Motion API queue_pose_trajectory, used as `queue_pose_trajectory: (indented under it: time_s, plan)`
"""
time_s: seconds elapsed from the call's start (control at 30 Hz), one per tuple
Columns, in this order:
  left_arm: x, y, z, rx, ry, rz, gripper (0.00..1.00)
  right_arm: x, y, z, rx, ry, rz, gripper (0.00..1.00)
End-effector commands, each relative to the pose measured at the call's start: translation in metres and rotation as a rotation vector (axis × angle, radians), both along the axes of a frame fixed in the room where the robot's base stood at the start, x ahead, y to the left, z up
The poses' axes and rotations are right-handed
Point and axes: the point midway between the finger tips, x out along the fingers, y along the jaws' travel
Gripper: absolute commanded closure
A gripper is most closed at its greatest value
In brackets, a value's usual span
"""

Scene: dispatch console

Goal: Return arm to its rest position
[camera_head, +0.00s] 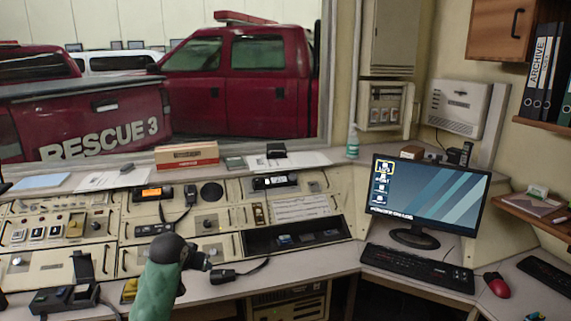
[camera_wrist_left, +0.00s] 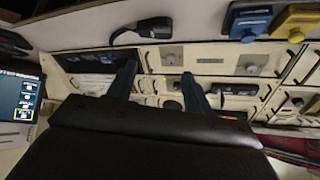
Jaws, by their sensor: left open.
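My left arm comes in at the bottom of the head view, green with a dark wrist, and my left gripper (camera_head: 198,261) is over the front of the console desk. In the left wrist view the two dark fingers of my left gripper (camera_wrist_left: 158,82) stand apart, with nothing between them; the console panels show beyond. A black corded handset (camera_head: 223,275) lies on the desk just right of the gripper in the head view. It also shows in the left wrist view (camera_wrist_left: 150,25), clear of the fingers. My right gripper is in neither view.
The sloped console (camera_head: 100,228) with switches and radios fills the left and middle. A monitor (camera_head: 424,203), keyboard (camera_head: 418,267) and red mouse (camera_head: 496,285) occupy the right desk. A black device (camera_head: 64,299) sits at lower left. Bare desktop lies right of the handset.

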Motion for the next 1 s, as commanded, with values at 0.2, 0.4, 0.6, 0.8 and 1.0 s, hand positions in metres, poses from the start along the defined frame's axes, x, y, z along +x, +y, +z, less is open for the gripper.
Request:
queue_pose_trajectory:
  time_s: [0.2,0.4,0.6,0.8,1.0]
  plan:
    - [-0.082,-0.024,-0.04,0.059,0.032,-0.002,0.49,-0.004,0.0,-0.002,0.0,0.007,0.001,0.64]
    - [-0.153,-0.043,-0.073,0.073,0.071,0.0,0.49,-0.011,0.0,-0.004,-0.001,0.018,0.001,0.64]
    - [-0.22,-0.06,-0.106,0.064,0.125,-0.01,0.49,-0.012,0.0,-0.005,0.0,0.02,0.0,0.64]
    - [-0.287,-0.077,-0.143,0.034,0.212,-0.027,0.49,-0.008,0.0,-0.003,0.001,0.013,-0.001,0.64]
    - [-0.355,-0.09,-0.189,0.007,0.335,-0.039,0.49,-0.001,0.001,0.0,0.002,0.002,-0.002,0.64]
